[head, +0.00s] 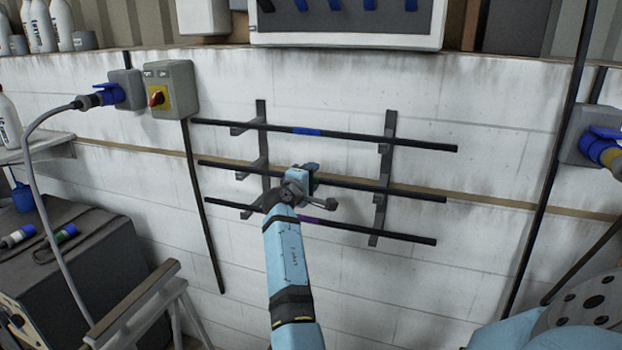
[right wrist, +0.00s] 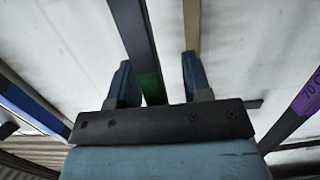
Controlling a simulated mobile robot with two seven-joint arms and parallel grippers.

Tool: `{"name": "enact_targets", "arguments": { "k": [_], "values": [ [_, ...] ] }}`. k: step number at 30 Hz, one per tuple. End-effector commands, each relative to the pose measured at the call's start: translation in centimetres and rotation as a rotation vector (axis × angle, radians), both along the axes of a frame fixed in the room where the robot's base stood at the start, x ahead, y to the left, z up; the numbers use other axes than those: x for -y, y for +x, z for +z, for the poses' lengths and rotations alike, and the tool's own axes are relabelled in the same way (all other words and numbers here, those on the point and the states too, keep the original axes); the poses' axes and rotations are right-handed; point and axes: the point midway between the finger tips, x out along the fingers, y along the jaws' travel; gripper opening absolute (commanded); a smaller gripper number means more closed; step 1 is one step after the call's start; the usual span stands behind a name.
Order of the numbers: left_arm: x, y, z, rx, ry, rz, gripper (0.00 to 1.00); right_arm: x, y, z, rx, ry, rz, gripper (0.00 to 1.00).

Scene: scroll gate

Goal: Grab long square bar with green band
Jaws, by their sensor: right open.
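The long square bar with the green band is the middle one of three dark bars on a wall rack (head: 387,160). In the head view its right part (head: 400,194) shows, and my right gripper hides the band. In the right wrist view the green band (right wrist: 150,86) lies between the two open fingers of my right gripper (right wrist: 160,82), closer to the left finger, with a gap on the right. The gripper (head: 311,170) is at the bar near its middle. My left gripper is not in view.
A bar with a blue band (head: 307,131) lies above, and one with a purple band (head: 310,220) lies below. A switch box (head: 170,89) and a plug with a cable (head: 107,94) are on the wall at left. A cabinet (head: 345,32) hangs above the rack.

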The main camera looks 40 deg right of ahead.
Motion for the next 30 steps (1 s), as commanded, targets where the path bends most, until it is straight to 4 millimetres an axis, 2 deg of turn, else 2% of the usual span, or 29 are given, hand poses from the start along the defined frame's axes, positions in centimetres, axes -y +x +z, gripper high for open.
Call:
{"name": "enact_targets", "arguments": {
  "k": [4, 5, 10, 30],
  "values": [
    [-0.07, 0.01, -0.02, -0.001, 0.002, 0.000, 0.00, -0.02, 0.00, 0.02, 0.000, 0.000, 0.000, 0.45],
    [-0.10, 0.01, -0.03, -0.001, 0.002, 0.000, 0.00, -0.02, 0.00, 0.01, 0.000, 0.000, 0.000, 0.40],
    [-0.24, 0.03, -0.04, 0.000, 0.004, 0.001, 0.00, -0.01, 0.01, 0.01, 0.000, 0.000, 0.000, 0.01],
    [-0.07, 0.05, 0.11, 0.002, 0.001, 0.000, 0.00, 0.03, -0.02, 0.04, 0.001, 0.000, 0.000, 0.00]
  ]
}}
